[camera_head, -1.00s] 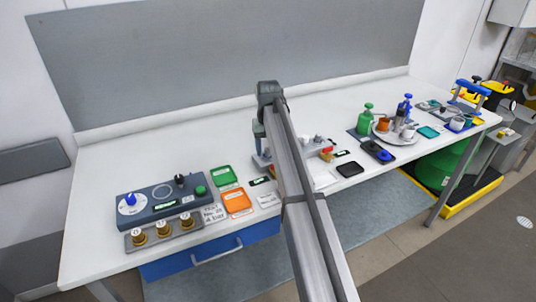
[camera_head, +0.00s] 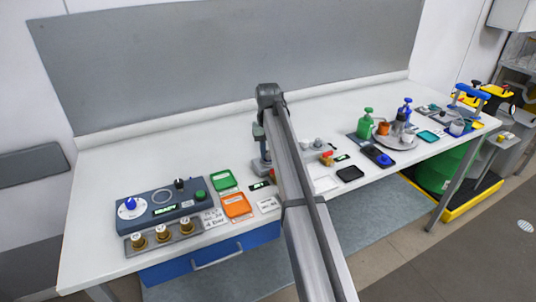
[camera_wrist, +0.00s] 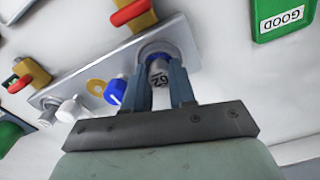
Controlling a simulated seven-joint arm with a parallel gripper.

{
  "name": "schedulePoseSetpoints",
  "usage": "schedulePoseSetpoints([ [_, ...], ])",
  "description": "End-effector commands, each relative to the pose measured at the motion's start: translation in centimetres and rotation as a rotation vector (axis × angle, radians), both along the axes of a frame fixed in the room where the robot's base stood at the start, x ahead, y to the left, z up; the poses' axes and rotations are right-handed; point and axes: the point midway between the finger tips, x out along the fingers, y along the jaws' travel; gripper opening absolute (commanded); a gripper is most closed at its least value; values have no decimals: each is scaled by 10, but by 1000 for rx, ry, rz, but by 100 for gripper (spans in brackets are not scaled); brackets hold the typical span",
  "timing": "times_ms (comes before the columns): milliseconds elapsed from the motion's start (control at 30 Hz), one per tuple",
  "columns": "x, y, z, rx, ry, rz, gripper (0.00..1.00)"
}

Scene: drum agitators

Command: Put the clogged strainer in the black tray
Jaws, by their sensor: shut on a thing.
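My gripper (camera_wrist: 162,88) shows in the wrist view, its two blue-grey fingers closed on either side of a small grey numbered cylinder (camera_wrist: 159,70), which I take for the strainer. The cylinder is at a round socket in a grey plate (camera_wrist: 105,62); I cannot tell whether it is seated or lifted, nor whether it is clogged. The black tray (camera_head: 350,173) lies flat near the table's front edge, right of my arm, and looks empty.
A green tray (camera_head: 223,180) and an orange tray (camera_head: 236,205) lie left of my arm. A round plate with bottles (camera_head: 396,139) stands to the right.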

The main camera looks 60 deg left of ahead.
Motion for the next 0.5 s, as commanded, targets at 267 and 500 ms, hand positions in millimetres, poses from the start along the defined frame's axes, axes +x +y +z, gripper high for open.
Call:
schedulePoseSetpoints([
  [267, 0, 1, 45, 2, -1, 0, 0],
  [500, 0, 1, 80, 1, 0, 0, 0],
])
